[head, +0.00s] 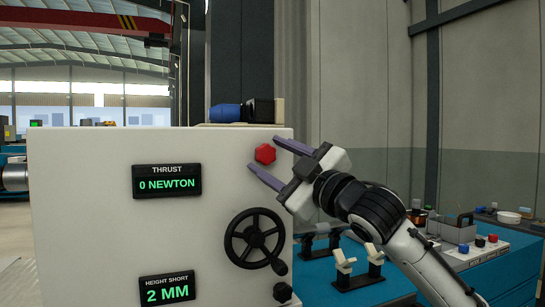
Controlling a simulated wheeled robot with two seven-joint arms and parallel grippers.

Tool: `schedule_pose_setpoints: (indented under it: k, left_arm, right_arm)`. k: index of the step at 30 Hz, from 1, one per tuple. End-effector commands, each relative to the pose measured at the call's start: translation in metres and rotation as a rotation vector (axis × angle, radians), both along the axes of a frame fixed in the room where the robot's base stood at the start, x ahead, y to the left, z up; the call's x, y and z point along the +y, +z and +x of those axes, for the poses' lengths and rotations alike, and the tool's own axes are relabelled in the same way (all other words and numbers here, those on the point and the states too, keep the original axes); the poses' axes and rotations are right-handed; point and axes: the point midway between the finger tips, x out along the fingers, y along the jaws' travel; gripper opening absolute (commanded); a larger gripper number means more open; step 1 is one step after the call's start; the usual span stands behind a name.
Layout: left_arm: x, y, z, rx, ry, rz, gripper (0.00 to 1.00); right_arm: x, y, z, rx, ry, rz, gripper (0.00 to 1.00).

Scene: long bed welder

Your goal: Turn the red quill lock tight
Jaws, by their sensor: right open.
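The red quill lock (265,154) is a faceted red knob on the upper right of the white machine panel (90,215). My right gripper (264,158) comes in from the right with its two purple-grey fingers apart, one above and one below the lock's right side in the picture. I cannot tell whether the fingers touch the lock or are still in front of it. My left gripper is not in view.
A black handwheel (255,238) sits below the lock, with a dark knob (282,292) under it. Displays read thrust 0 newton (167,181) and height short 2 mm (167,290). A blue motor (228,112) lies on top. A blue bench (480,279) with small fixtures stands right.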

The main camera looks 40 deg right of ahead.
Motion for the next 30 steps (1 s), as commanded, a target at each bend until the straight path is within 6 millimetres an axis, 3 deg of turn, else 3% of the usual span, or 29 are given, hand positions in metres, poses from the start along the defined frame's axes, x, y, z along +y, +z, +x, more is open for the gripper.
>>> schedule_pose_setpoints:
  k: [3, 10, 20, 30]
  left_arm:
    - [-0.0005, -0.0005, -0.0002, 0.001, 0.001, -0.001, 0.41]
    - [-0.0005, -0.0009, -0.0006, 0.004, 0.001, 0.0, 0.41]
    - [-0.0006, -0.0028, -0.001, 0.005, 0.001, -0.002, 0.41]
    - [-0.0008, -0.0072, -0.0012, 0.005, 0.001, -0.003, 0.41]
  right_arm:
    - [0.0, -0.0002, -0.0002, 0.0, 0.0, 0.0, 0.49]
    - [-0.0002, -0.0002, -0.0003, 0.0, 0.0, 0.0, 0.1]
    - [0.0006, -0.0014, -0.0004, -0.009, 0.002, 0.045, 0.09]
    - [0.0036, -0.0037, 0.0006, -0.062, 0.005, 0.271, 0.09]
